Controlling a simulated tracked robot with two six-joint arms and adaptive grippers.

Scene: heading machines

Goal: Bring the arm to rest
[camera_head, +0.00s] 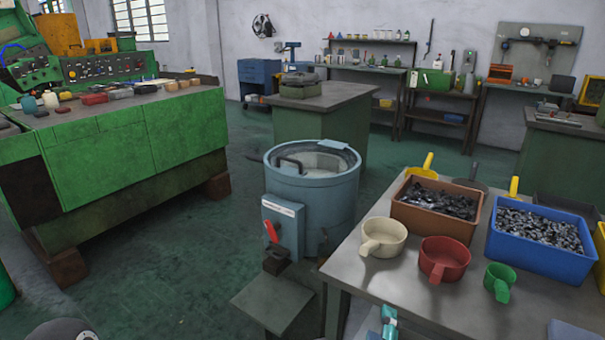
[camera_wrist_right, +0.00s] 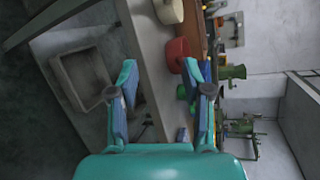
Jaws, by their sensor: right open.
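My right gripper (camera_head: 389,320) shows at the bottom edge of the head view, only its teal tip, near the front edge of the metal table (camera_head: 375,285). In the right wrist view my right gripper (camera_wrist_right: 160,82) has its two blue-and-teal fingers spread apart, with nothing between them. Beyond the fingers lie the table edge, a cream scoop (camera_wrist_right: 170,10) and a red scoop (camera_wrist_right: 177,50). A green scoop (camera_wrist_right: 182,92) is partly hidden by a finger. My left gripper is not seen in either view.
An orange-brown bin (camera_head: 402,218) and a blue bin (camera_head: 510,258) of metal parts stand on the table. A blue-grey drum machine (camera_head: 340,205) stands beside it, and a green machine (camera_head: 105,165) at left. Green floor (camera_head: 180,280) between them is clear.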

